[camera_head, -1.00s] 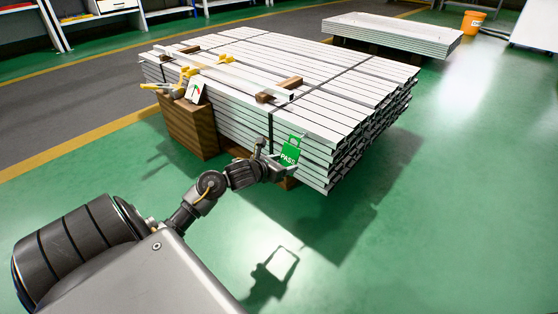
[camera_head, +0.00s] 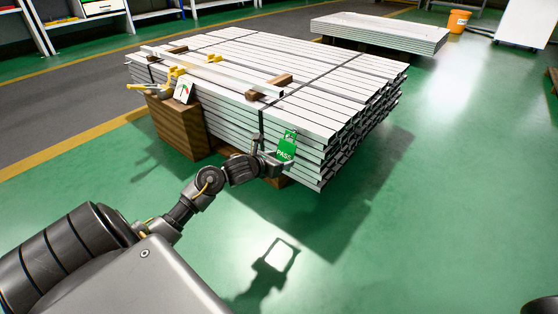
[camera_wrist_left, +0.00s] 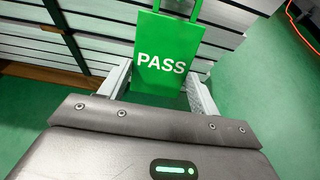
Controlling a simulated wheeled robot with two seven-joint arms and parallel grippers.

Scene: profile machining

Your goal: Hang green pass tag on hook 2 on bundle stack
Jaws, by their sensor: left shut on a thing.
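The green pass tag (camera_head: 287,147), with white PASS lettering, is upright at the front side of the bundle stack (camera_head: 330,85), near its right front corner. My left gripper (camera_head: 277,160) is shut on the tag's lower part. In the left wrist view the tag (camera_wrist_left: 168,50) sits between the two fingers, with its upper loop toward the stack's side. Its top is cut off by the frame. I cannot make out hook 2 or tell whether the tag touches a hook. My right gripper is not in view.
A wooden block (camera_head: 178,127) stands at the stack's left front, with yellow clamps (camera_head: 172,76) and a small white card (camera_head: 184,90) above. A second profile stack (camera_head: 380,35) and an orange bucket (camera_head: 459,21) are behind. Green floor (camera_head: 450,180) is clear to the right.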

